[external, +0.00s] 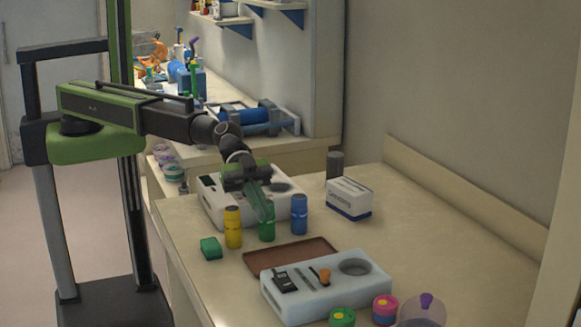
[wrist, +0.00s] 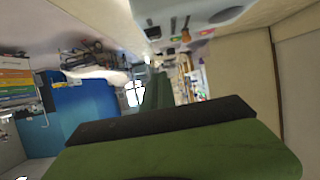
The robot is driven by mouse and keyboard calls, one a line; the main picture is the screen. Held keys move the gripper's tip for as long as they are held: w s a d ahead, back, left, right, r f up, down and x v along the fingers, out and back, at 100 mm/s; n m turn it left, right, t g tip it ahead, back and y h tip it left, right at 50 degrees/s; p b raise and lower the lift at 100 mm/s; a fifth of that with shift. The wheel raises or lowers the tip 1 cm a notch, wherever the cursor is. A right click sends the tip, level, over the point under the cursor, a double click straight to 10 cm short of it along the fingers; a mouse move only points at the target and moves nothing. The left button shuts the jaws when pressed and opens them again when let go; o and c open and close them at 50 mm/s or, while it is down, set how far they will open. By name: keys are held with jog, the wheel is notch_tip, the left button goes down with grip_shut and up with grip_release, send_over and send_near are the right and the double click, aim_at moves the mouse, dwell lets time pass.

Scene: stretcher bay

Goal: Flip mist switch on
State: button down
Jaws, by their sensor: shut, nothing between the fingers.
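A white device (external: 213,203) with a dark display and a grey oval part stands on the counter, partly hidden behind my gripper. I cannot make out a mist switch on it. In the wrist view my gripper (wrist: 152,82) shows as a green body with fingers together. A pale tray-like box (external: 325,296) nearer the camera holds a black handset (external: 285,281), an orange-topped item (external: 324,276) and a round dark recess.
A white carton (external: 349,199) and dark cylinder (external: 334,165) stand to the right. A brown mat (external: 262,261) and green block (external: 211,248) lie in front. The counter's right side is clear.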

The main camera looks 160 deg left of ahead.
jog(key=shift+w, duration=0.1)
jog(key=b, duration=0.4)
send_over(280, 273)
jog(key=f, duration=0.2)
jog(key=s+f, duration=0.1)
jog(key=f, duration=0.1)
jog(key=shift+f, duration=0.2)
jog(key=f+b, duration=0.3)
jog(key=shift+s+f+b, duration=0.15)
jog(key=shift+s+b, duration=0.15)
jog(key=shift+s, duration=0.05)
jog(key=shift+s+f, duration=0.1)
jog(key=shift+f, duration=0.05)
jog(key=shift+s+f+b, duration=0.15)
jog(key=shift+f+b, duration=0.55)
jog(key=shift+b, duration=0.2)
jog(key=shift+r+p, duration=1.15)
jog(key=shift+r, duration=0.1)
